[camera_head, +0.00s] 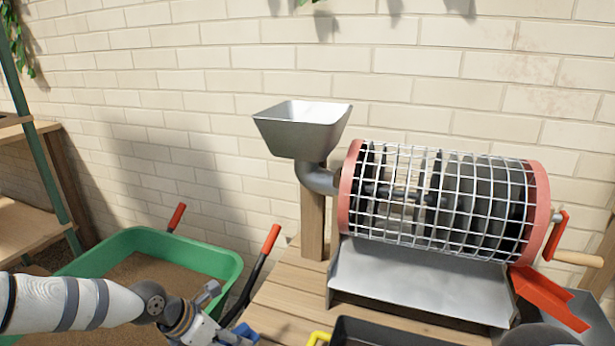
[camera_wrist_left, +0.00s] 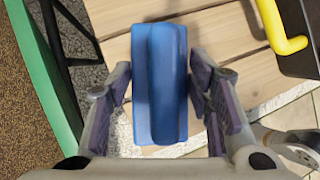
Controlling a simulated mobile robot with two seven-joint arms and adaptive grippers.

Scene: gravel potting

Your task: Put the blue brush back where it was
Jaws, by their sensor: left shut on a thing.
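In the left wrist view the blue brush (camera_wrist_left: 159,85) lies between the two fingers of my left gripper (camera_wrist_left: 160,100), with its long side running away from the palm. The gripper is shut on it, over a wooden slatted surface. In the head view my left gripper (camera_head: 212,325) is at the bottom edge, by the green wheelbarrow, and a bit of the blue brush (camera_head: 246,332) shows beside it. I cannot tell whether the brush touches the wood. My right gripper is not in view.
A green wheelbarrow (camera_head: 232,262) with brown material stands at left. A wooden bench (camera_head: 283,295) carries a caged drum sieve (camera_head: 440,205) with a hopper (camera_head: 302,132) and red chute (camera_head: 550,299). A dark tray (camera_head: 385,333) with a yellow handle (camera_wrist_left: 290,46) sits right of the brush.

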